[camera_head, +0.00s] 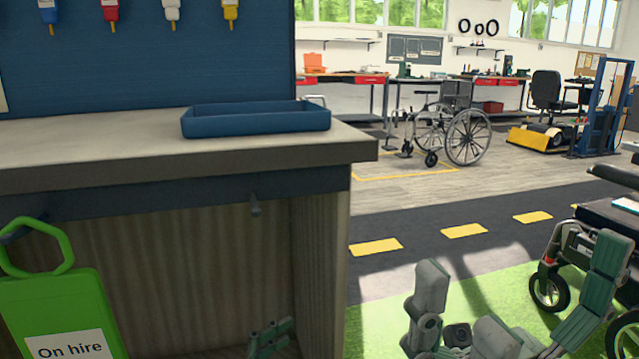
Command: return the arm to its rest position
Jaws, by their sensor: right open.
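My right gripper (521,256) is at the bottom right, with its two fingers spread wide apart and nothing between them. It is to the right of the counter, apart from it. A small grey-green ridged piece (270,340) at the bottom, in front of the counter, looks like a fingertip of my left gripper; the rest is out of the frame. A green tag (50,295) reading "On hire" is at the lower left, its loop at a dark hook on the counter's front rail. No gripper touches the tag.
A scooter (600,250) stands close to the right gripper. A wheelchair (450,130) is farther back. Green floor lies between counter and scooter.

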